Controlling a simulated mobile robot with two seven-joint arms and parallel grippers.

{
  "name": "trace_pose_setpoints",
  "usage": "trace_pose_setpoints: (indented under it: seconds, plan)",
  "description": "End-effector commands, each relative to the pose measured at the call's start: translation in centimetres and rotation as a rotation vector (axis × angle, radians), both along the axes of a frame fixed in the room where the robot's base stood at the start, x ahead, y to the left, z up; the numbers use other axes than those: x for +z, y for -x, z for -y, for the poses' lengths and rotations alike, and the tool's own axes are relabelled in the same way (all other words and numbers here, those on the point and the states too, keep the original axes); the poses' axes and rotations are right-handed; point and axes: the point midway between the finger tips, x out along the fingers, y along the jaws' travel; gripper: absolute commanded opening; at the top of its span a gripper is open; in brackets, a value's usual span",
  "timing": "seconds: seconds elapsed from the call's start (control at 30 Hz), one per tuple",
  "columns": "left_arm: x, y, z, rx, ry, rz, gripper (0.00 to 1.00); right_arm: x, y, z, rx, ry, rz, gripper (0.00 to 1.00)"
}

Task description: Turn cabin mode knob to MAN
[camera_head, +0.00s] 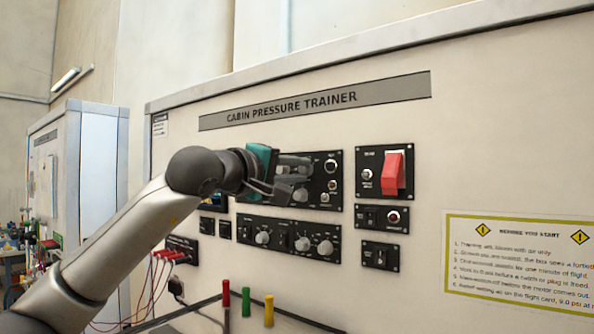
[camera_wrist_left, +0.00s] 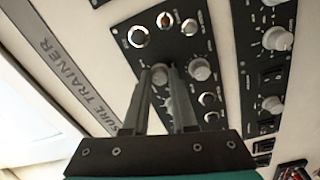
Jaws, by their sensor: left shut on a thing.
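The beige cabin pressure trainer (camera_head: 300,78) fills much of the head view. My left gripper (camera_head: 302,174) reaches its upper black panel (camera_head: 333,157) from the left and covers that panel's left part. In the left wrist view my left gripper (camera_wrist_left: 166,74) has its two fingers close together at this panel (camera_wrist_left: 133,38), shut on a knob, taken as the cabin mode knob. The fingers hide most of that knob, and its marks cannot be read. Another grey knob (camera_wrist_left: 201,69) stands just right of the fingers. My right gripper is not in view.
Below is a panel with several knobs (camera_head: 325,247). Right of my gripper is a panel with a red guarded switch (camera_head: 392,174). A yellow notice (camera_head: 520,262) is at lower right. Red, green and yellow posts (camera_head: 246,301) stand in front. Red cables (camera_head: 150,285) hang lower left.

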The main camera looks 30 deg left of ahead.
Motion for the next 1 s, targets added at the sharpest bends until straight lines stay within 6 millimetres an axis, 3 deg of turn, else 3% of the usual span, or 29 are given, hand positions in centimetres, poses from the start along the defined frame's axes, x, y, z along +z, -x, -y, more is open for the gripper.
trace_pose_setpoints:
  seconds: [0.03,0.07,0.3,0.67,0.77,1.0]
  plan:
    - [-0.1,0.0,0.1,-0.002,-0.001,-0.001,0.0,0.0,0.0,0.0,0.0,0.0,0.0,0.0]
    - [-0.1,0.0,0.1,-0.002,-0.001,-0.001,0.28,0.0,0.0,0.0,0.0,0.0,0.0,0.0]
    - [-0.1,0.0,0.0,-0.001,0.0,-0.001,0.55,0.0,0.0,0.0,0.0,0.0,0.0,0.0]
    - [-0.1,0.7,-0.1,0.001,0.0,0.001,0.55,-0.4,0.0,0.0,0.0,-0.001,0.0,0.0]
    - [-0.3,2.2,-0.2,0.002,-0.002,0.002,0.55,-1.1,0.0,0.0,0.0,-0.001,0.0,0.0]
    - [-0.7,7.8,-0.8,0.004,-0.003,0.001,0.55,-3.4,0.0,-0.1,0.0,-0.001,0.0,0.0]
